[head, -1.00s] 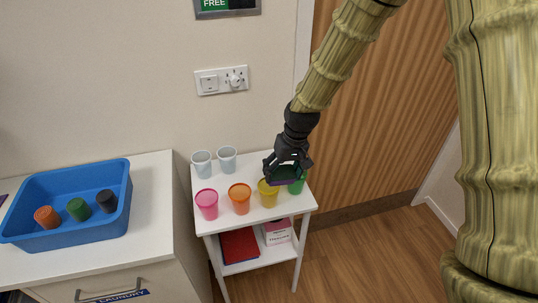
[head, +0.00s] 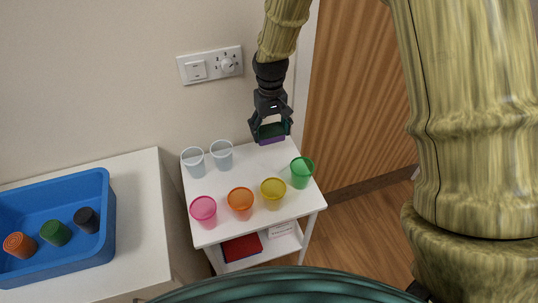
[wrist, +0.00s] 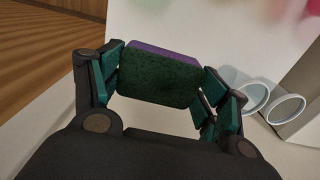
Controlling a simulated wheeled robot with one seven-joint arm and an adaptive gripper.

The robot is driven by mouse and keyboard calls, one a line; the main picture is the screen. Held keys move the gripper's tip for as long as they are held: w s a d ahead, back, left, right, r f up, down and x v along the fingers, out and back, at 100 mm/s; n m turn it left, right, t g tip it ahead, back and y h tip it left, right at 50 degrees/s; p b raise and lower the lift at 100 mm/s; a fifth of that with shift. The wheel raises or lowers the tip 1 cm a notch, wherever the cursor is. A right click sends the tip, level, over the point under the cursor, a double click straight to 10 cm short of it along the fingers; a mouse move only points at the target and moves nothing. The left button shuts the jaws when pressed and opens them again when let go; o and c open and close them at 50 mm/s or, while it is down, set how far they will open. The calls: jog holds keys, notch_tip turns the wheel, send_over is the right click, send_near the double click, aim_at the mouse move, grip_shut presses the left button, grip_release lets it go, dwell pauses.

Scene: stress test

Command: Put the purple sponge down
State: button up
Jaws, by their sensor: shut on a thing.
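The purple sponge (head: 272,140) has a dark green scouring side, which faces the camera in the wrist view (wrist: 158,78). My gripper (head: 270,128) is shut on it, with one finger at each end. The sponge is over the back right part of the small white table (head: 246,179), behind the yellow and green cups. I cannot tell whether its underside touches the top.
A pink cup (head: 203,211), an orange cup (head: 240,203), a yellow cup (head: 273,193) and a green cup (head: 302,172) stand along the front and right. Two pale cups (head: 222,155) stand back left. A blue tray (head: 75,262) sits on the left counter.

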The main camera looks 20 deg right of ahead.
aim_at(270, 157)
jog(key=shift+w+f, duration=0.1)
jog(key=shift+f, duration=0.45)
jog(key=shift+f+p, duration=1.3)
jog(key=shift+f, duration=3.05)
jog(key=o, duration=0.9)
jog(key=shift+f+b, duration=0.4)
jog(key=shift+b, duration=0.15)
jog(key=r, duration=0.3)
jog(key=r+b, duration=0.1)
jog(key=r, duration=0.3)
jog(key=r+b, duration=0.1)
jog(key=r, duration=0.3)
jog(key=shift+w+d+r, duration=0.1)
jog(key=shift+w, duration=0.25)
